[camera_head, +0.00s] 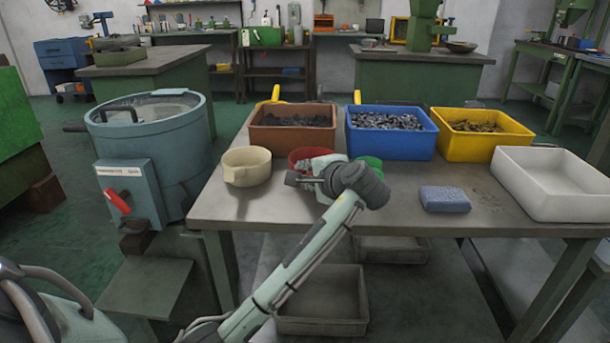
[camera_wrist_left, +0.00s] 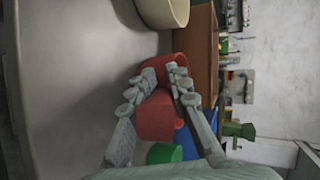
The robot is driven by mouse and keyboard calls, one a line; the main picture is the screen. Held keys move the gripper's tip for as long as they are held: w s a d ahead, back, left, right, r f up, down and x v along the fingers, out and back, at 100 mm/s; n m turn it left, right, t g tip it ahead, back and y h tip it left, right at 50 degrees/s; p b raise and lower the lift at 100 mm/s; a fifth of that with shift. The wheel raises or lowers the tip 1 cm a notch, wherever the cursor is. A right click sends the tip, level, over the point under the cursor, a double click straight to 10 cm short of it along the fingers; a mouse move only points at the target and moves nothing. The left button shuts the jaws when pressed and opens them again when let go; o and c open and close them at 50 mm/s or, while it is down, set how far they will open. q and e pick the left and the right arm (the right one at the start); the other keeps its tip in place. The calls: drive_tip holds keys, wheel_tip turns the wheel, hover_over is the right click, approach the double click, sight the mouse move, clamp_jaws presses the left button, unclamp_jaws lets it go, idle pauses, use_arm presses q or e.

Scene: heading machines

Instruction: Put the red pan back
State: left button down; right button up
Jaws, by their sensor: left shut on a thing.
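The red pan (camera_head: 308,154) is at the back of the table, in front of the brown bin (camera_head: 291,138), and partly hidden by my left gripper (camera_head: 308,178). In the left wrist view the red pan (camera_wrist_left: 157,118) sits between the two grey fingers of the left gripper (camera_wrist_left: 163,84), which is shut on it. I cannot tell if its bottom touches the table. The cream pan (camera_head: 246,166) stands to its left, and a green pan (camera_head: 371,162) shows partly behind my wrist to its right. My right gripper is not in view.
A blue bin (camera_head: 391,142) and a yellow bin (camera_head: 484,146) hold small parts along the table's back. A white bin (camera_head: 555,194) is at the right, a blue sponge-like block (camera_head: 445,199) before it. A large blue-grey drum (camera_head: 151,145) stands left of the table. The front tabletop is clear.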

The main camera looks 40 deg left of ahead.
use_arm(q)
drive_tip(key=shift+f, duration=0.1)
drive_tip(key=c, duration=1.4)
unclamp_jaws()
drive_tip(key=shift+d, duration=0.25)
drive_tip(key=v, duration=1.1)
drive_tip(key=shift+s+d+r, duration=0.2)
drive_tip(key=shift+s+r, duration=0.05)
